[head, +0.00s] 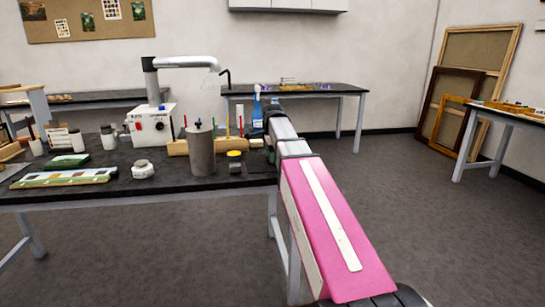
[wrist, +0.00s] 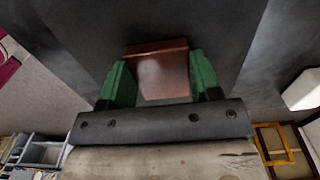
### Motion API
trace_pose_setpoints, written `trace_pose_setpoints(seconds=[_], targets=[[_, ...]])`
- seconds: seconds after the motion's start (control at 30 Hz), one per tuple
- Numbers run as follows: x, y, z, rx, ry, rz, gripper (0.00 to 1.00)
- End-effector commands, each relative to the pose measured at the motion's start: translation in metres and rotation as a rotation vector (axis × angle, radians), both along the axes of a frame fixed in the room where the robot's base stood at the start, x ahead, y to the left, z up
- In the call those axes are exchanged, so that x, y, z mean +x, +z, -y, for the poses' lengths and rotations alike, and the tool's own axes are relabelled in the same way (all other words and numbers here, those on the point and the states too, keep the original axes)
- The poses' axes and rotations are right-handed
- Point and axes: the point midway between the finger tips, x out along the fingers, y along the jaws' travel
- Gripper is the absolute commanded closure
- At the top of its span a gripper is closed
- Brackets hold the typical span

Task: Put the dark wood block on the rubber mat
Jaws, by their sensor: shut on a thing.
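My gripper (wrist: 160,80) shows in the wrist view with a green finger on each side of a reddish-brown wood block (wrist: 158,68). It is shut on this block, which sits between the fingers. A dark surface (wrist: 205,22) lies behind the block. I cannot tell whether it is the rubber mat or a bare tabletop, nor whether the block touches it. I cannot make out the rubber mat there.
The near black table (head: 115,187) holds a grey cylinder (head: 201,150), a white jar (head: 143,169), a wooden rack (head: 190,147) and a white machine (head: 150,125). A blue spray bottle (head: 257,110) stands near my arm. The floor (head: 420,215) at right is clear.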

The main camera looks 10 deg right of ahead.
Motion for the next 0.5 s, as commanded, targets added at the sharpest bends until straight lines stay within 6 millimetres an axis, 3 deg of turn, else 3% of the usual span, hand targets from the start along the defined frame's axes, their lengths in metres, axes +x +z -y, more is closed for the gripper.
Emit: trace_pose_setpoints(seconds=[0.37,0.4,0.47,0.5], targets=[[0.0002,-0.0048,-0.0001,0.0,0.0,0.001,0.66],[0.0003,-0.005,-0.0001,0.0,0.0,0.001,0.36],[0.0003,-0.0047,-0.0001,0.0,0.0,0.001,0.17],[0.0003,-0.0047,-0.0001,0.0,0.0,0.001,0.17]])
